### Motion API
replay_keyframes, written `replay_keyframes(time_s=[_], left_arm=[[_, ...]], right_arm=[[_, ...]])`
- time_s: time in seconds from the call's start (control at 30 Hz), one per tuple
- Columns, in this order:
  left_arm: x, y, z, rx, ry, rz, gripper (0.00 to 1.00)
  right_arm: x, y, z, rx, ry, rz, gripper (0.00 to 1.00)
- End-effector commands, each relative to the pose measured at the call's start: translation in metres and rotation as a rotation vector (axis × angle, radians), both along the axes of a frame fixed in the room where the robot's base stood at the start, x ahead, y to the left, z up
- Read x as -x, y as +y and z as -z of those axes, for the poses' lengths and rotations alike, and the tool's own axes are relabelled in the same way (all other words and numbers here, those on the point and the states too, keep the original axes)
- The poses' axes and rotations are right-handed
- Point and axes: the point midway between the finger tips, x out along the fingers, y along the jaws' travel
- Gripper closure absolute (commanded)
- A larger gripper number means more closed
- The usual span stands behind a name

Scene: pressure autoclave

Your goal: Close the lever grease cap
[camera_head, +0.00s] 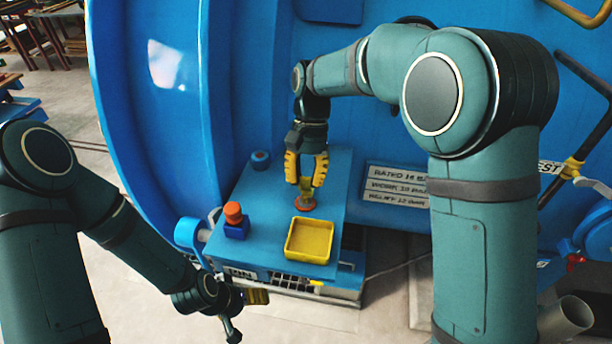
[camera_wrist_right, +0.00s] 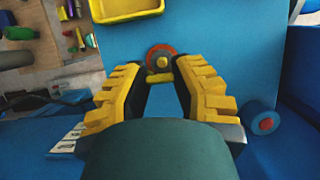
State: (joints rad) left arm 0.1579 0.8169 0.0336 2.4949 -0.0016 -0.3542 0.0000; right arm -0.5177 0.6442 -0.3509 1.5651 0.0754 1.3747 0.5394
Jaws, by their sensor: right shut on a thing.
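The lever grease cap (camera_head: 305,203) is a small round orange-brown fitting with a yellow lever, on the blue table top. In the right wrist view the cap (camera_wrist_right: 161,57) shows as an orange and grey disc with a yellow knob; its yellow lever (camera_wrist_right: 160,77) lies between the fingertips. My right gripper (camera_head: 306,184) points down over the cap, shut on the lever. The fingers partly hide it, so I cannot tell the lever's exact angle. My left gripper (camera_head: 243,300) hangs low in front of the table, partly hidden behind its own wrist; its fingers are unclear.
A yellow tray (camera_head: 309,240) sits just in front of the cap. An orange knob on a blue block (camera_head: 236,228) stands to the left. A small blue cylinder (camera_head: 260,159) stands at the back left. The large blue autoclave body (camera_head: 240,90) rises behind.

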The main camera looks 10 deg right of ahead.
Motion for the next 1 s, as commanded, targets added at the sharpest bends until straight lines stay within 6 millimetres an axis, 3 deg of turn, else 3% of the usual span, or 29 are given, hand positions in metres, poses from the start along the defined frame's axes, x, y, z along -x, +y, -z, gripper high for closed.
replay_keyframes(time_s=[0.47,1.0], left_arm=[[0.001,0.0,0.021,-0.001,-0.001,-0.004,0.18],[-0.001,-0.003,0.101,-0.014,0.002,-0.008,0.18]], right_arm=[[0.011,0.003,0.007,0.057,-0.174,-0.004,1.0],[0.03,0.01,0.025,0.198,-0.611,-0.004,1.0]])
